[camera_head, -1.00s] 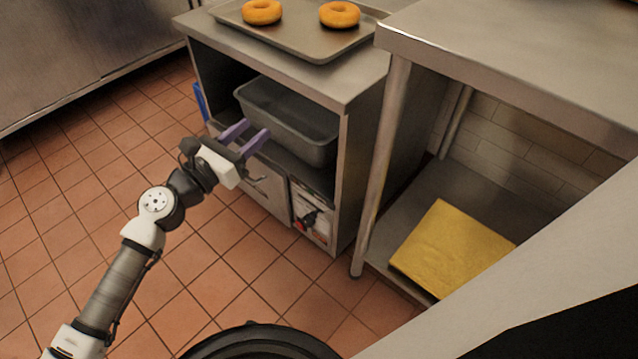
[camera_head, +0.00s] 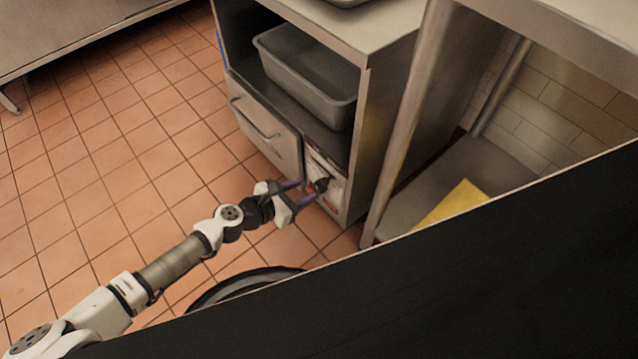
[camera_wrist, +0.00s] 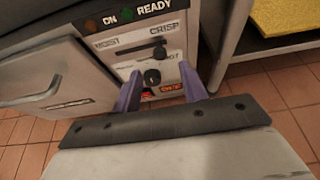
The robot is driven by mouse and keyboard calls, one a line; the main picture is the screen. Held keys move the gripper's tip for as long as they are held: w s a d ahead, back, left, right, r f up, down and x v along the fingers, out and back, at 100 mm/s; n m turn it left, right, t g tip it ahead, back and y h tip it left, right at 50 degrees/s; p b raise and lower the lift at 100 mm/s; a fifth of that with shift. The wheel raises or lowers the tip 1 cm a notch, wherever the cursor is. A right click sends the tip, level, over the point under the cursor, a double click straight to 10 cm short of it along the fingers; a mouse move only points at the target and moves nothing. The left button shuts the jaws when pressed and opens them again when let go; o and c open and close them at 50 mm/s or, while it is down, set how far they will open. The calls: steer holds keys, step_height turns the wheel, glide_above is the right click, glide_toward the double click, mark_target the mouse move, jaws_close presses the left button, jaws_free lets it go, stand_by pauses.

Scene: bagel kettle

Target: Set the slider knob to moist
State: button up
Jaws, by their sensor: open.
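The control panel (camera_wrist: 178,48) fills the upper middle of the wrist view, with "MOIST" at the left and "CRISP" at the right of a dark slot. The black slider knob (camera_wrist: 159,42) sits towards the slot's right, CRISP end. A round black knob (camera_wrist: 152,77) is below it. In the head view the panel (camera_head: 334,190) is low on the cabinet front, partly hidden by my gripper. My gripper (camera_head: 307,188) is open and faces the panel. In the wrist view its purple fingers (camera_wrist: 160,70) flank the round knob, below the slider; contact cannot be told.
A drawer with a bar handle (camera_head: 252,118) is left of the panel. A grey bin (camera_head: 300,78) sits on the shelf above. A table leg (camera_head: 412,120) stands to the right, near a yellow item (camera_head: 462,202). Tiled floor (camera_head: 120,150) is open at left.

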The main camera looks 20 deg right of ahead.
steer(key=x, duration=0.6)
steer(key=shift+d+b, duration=0.3)
steer(key=shift+b, duration=0.05)
steer(key=shift+w+f, duration=0.1)
jaws_close()
